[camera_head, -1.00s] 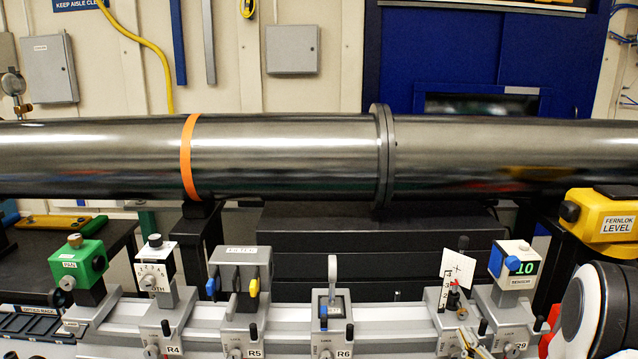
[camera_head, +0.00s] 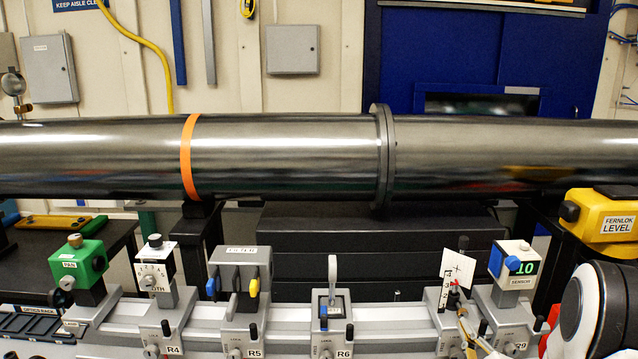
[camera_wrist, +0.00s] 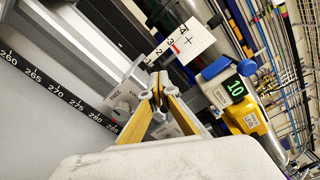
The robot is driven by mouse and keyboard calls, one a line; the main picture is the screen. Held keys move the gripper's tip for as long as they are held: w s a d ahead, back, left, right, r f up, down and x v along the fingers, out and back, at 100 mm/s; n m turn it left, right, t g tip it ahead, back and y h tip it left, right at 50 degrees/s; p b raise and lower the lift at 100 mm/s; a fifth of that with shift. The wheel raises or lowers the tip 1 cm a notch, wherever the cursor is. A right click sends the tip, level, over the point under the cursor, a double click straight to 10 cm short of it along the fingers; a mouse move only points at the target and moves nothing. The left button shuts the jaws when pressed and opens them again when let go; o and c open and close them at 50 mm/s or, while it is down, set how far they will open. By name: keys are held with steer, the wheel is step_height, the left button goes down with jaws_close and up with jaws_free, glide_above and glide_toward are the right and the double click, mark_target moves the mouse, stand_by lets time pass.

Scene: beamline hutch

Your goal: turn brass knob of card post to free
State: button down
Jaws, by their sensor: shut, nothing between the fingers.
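The card post (camera_head: 445,298) stands on the rail at the right in the head view, with a white card (camera_head: 458,266) bearing a cross, a short number scale and a red mark. The card (camera_wrist: 189,42) also shows in the wrist view, beyond my fingertips. My gripper (camera_head: 461,312) is shut and empty, its tips close in front of the post's upper part. In the wrist view my gripper (camera_wrist: 159,82) has yellow fingers with grey tips brought together. I cannot make out the brass knob; my fingertips may cover it. Contact cannot be told.
A grey lock knob (camera_wrist: 122,104) marked FREE sits left of my fingers in the wrist view. The sensor box (camera_head: 512,262) reading 10 stands just right of the post. The R6 carrier (camera_head: 332,310) is to the left, with bare rail between.

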steer(key=shift+w, duration=2.35)
steer(key=shift+d+f, duration=0.45)
steer(key=shift+d, duration=0.05)
steer(key=shift+a+f, duration=0.2)
steer(key=shift+f, duration=0.05)
stand_by(1.0)
steer(key=shift+a+r, duration=0.15)
steer(key=shift+a, duration=0.25)
stand_by(0.5)
steer(key=shift+s, duration=3)
steer(key=shift+d+r, duration=0.1)
